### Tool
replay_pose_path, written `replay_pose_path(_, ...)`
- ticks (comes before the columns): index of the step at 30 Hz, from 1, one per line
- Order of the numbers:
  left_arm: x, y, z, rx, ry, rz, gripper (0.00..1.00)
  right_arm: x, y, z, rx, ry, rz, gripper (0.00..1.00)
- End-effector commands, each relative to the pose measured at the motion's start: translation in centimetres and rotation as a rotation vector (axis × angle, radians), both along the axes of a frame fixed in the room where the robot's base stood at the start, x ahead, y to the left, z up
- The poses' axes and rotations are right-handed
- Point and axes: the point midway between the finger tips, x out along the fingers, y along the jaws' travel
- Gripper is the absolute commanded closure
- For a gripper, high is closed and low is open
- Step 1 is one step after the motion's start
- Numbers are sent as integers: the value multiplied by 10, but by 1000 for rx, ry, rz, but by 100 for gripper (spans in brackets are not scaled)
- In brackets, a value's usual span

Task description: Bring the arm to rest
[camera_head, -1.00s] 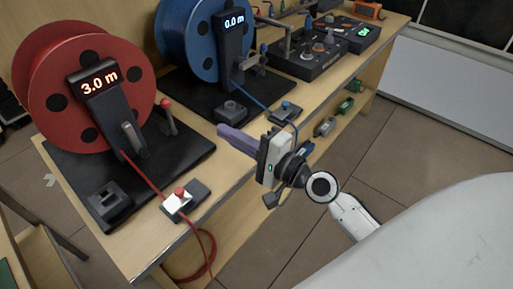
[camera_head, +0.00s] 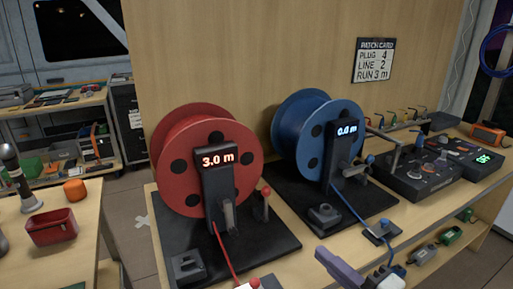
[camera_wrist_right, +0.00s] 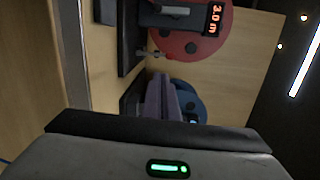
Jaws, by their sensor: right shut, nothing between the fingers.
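My right gripper (camera_head: 338,266) comes in at the bottom edge of the head view, over the front of the workbench (camera_head: 312,232). Its purple fingers are closed together with nothing between them. The fingers also show in the right wrist view (camera_wrist_right: 165,102), pointing away from the camera. Most of my right arm is cut off below the frame. My left gripper is not in view.
A red reel (camera_head: 205,160) reading 3.0 m and a blue reel (camera_head: 315,135) reading 0.0 m stand on the bench. A black control box (camera_head: 420,172) is to the right. A side table with a red bin (camera_head: 52,228) is at left.

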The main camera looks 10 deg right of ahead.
Motion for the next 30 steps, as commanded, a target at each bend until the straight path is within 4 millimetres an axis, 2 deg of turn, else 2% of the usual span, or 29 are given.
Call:
replay_pose_path(4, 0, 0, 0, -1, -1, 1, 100, -45, 46, -46, -388, 43, 186, 100)
replay_pose_path(6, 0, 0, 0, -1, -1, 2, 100, -74, 57, -75, -628, 75, 296, 100)
replay_pose_path(8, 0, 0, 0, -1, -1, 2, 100, -96, 58, -97, -800, 108, 377, 100)
replay_pose_path(12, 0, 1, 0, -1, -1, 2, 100, -136, 45, -129, -1086, 187, 516, 100)
replay_pose_path(15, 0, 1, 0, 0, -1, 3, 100, -159, 32, -143, -1228, 244, 593, 100)
replay_pose_path(21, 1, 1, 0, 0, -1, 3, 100, -201, 1, -158, -1444, 369, 723, 100)
replay_pose_path(26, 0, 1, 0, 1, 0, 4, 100, -233, -24, -160, -1573, 478, 819, 100)
replay_pose_path(30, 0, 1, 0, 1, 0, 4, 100, -223, -20, -178, -1581, 438, 797, 100)
